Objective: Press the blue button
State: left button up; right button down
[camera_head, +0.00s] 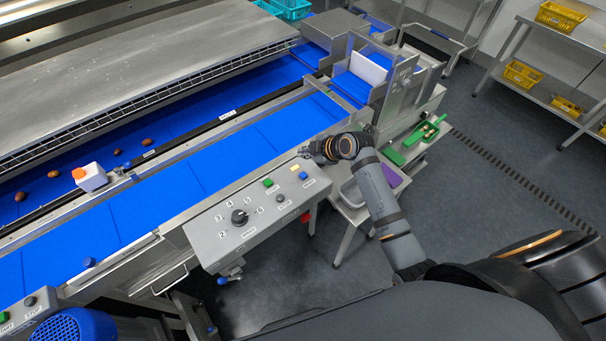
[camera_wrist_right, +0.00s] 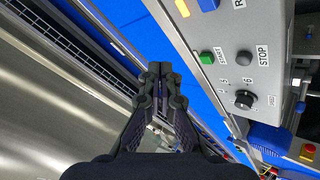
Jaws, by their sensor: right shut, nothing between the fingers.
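The blue button (camera_head: 303,175) sits at the right end of the grey control panel (camera_head: 222,240). In the right wrist view the blue button (camera_wrist_right: 208,4) is cut by the top edge, on the same panel (camera_wrist_right: 272,25). My right gripper (camera_head: 306,152) is shut and empty, just above the blue button in the head picture and apart from it. Its closed fingertips (camera_wrist_right: 160,68) show over the blue belt in the right wrist view, left of the panel. My left gripper is in neither view.
The panel also holds a yellow piece (camera_head: 294,168), a green button (camera_head: 268,182), a dark stop button (camera_head: 281,198) and a black knob (camera_head: 240,216). The blue conveyor (camera_head: 200,165) runs behind it. A green tray (camera_head: 425,135) stands at right.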

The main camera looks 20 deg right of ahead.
jog(key=b, duration=0.7)
send_over(305, 176)
notch_tip(305, 176, down, 8)
jog(key=shift+r, duration=0.1)
jog(key=shift+f, duration=0.55)
dwell(0.6)
jog(key=shift+f+b, duration=0.4)
jog(key=shift+b, duration=0.1)
jog(key=shift+f+b, duration=0.35)
jog(key=shift+f, duration=0.15)
dwell(0.4)
jog(key=shift+r, duration=0.15)
jog(key=shift+r+p, duration=0.75)
jog(key=shift+p, duration=0.05)
